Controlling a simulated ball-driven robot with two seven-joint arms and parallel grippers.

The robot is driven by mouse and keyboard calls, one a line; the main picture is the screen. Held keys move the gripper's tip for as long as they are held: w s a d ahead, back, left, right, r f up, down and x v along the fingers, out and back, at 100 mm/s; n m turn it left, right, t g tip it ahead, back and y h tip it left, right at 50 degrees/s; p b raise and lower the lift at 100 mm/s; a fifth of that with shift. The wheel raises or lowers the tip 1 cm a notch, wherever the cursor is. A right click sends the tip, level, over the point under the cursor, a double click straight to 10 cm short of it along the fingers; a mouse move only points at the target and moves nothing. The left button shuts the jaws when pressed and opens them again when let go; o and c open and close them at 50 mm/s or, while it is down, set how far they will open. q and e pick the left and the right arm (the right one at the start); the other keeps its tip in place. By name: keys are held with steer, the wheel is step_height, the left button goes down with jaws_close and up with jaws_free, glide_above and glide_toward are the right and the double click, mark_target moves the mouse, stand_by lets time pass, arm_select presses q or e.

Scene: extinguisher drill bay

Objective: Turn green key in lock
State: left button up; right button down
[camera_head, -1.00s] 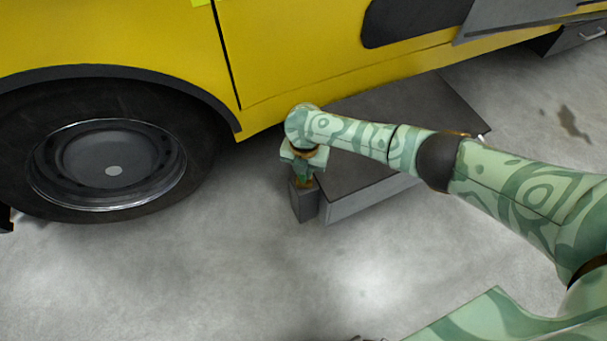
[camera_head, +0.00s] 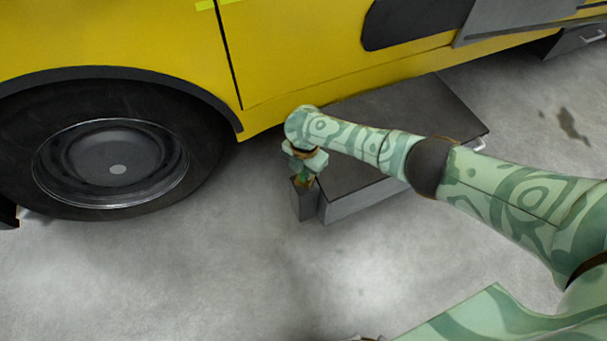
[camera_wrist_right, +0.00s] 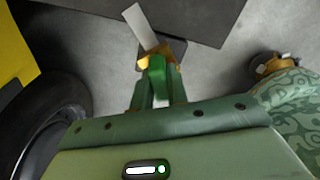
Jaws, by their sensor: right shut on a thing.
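My right gripper (camera_head: 303,175) is at the top of a small dark lock post (camera_head: 304,203) beside the low grey box. In the right wrist view, its fingers (camera_wrist_right: 158,88) are closed on the green key (camera_wrist_right: 157,68). A brass-coloured part (camera_wrist_right: 143,62) shows at the key's far end, against the dark post. The gripper hides much of the key in the head view, and I cannot tell the key's exact angle in the lock.
A yellow vehicle (camera_head: 300,50) with a big dark wheel (camera_head: 115,165) stands behind and to the left. The low grey box (camera_head: 365,190) lies under my right forearm. The concrete floor (camera_head: 180,270) in front is clear.

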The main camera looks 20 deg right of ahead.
steer(key=m+p, duration=0.1)
steer(key=m, duration=0.2)
steer(key=shift+r+m, duration=0.1)
steer(key=shift+m, duration=0.3)
steer(key=m+p, duration=0.1)
steer(key=m, duration=0.3)
steer(key=c, duration=1.3)
jaws_free()
arm_select(q)
steer(key=shift+w+r, duration=0.25)
steer(key=shift+r, duration=0.9)
step_height(320, 180, up, 12)
steer(key=w+t+p, duration=0.1)
steer(key=t+p, duration=0.1)
steer(key=p, duration=0.7)
steer(key=shift+w+p, duration=0.3)
steer(key=shift+w, duration=0.1)
arm_select(e)
step_height(320, 180, up, 16)
arm_select(q)
steer(key=shift+f, duration=0.15)
